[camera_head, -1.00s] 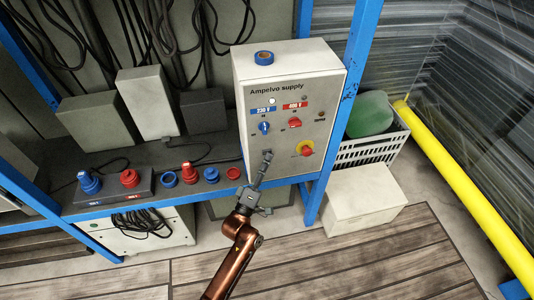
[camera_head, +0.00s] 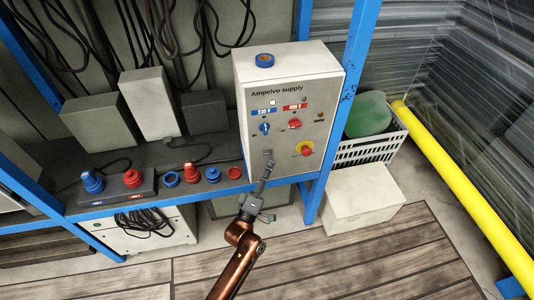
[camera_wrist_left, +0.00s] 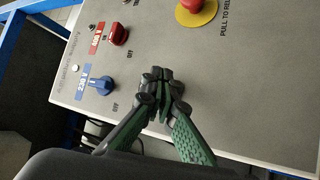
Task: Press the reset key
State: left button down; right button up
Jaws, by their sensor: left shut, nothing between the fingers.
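The grey supply box (camera_head: 285,80), labelled "Ampelvo supply", stands on the shelf with its panel facing me. A small grey square key (camera_head: 267,152) sits low on the panel, left of the red mushroom button (camera_head: 305,148) on its yellow disc. I cannot read its label. My left gripper (camera_head: 270,165) is shut and empty, its fingertips just below the key in the head view; I cannot tell if they touch the panel. In the left wrist view the shut fingers (camera_wrist_left: 160,76) cover part of the panel, and I cannot make out the key. My right gripper is not in view.
A blue rotary switch (camera_head: 264,128) and a red one (camera_head: 294,124) sit above the key. Blue and red plugs stand left on the shelf; a blue post (camera_head: 340,110) rises at the right.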

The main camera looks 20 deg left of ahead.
pick_arm(q)
jog(key=s+d, duration=0.1)
jog(key=s+d+p, duration=0.1)
jog(key=s, duration=0.1)
dwell(0.9)
